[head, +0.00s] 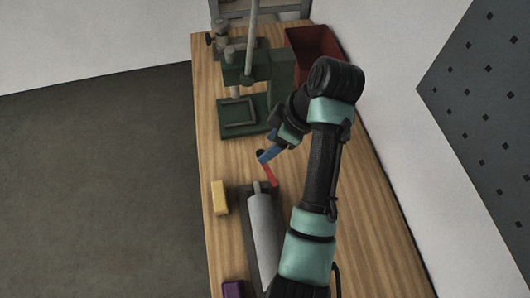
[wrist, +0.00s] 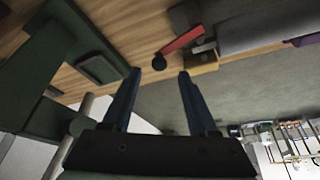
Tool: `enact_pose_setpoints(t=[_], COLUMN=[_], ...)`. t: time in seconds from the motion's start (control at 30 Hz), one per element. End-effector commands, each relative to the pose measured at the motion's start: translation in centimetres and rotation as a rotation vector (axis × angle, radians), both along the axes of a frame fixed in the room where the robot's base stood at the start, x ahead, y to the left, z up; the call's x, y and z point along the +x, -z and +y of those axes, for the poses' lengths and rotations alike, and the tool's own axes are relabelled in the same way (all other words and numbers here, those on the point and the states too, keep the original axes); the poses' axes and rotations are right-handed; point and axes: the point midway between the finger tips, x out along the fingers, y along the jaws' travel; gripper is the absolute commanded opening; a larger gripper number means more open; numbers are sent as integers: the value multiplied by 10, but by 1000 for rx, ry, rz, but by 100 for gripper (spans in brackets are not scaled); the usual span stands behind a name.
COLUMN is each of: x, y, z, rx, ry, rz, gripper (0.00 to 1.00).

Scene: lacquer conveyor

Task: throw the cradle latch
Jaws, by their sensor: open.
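The cradle latch (head: 269,174) is a red lever with a black knob (head: 261,153), at the far end of the dark cradle that bears a grey roller (head: 264,230). In the wrist view the red lever (wrist: 184,40) runs up and right from its black knob (wrist: 159,62). My gripper (head: 264,158) has blue fingers and is at the knob in the head view. In the wrist view my gripper (wrist: 159,73) is open and empty, with the knob just beyond the gap between its fingertips. Whether a finger touches the knob cannot be told.
A green press (head: 243,70) stands farther back on the wooden bench (head: 222,245), with a red bin (head: 315,42) at its right. A yellow block (head: 219,197) lies left of the cradle and a purple block (head: 233,290) nearer. Bare bench lies between press and cradle.

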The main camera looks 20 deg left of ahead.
Motion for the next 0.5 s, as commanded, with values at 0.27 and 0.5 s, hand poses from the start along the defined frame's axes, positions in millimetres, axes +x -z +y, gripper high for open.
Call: enact_pose_setpoints(t=[0.27,0.5], x=[-1,-1], y=[28,33], z=[13,14], rx=[-1,-1], ry=[2,2], rz=[1,-2], gripper=[59,59])
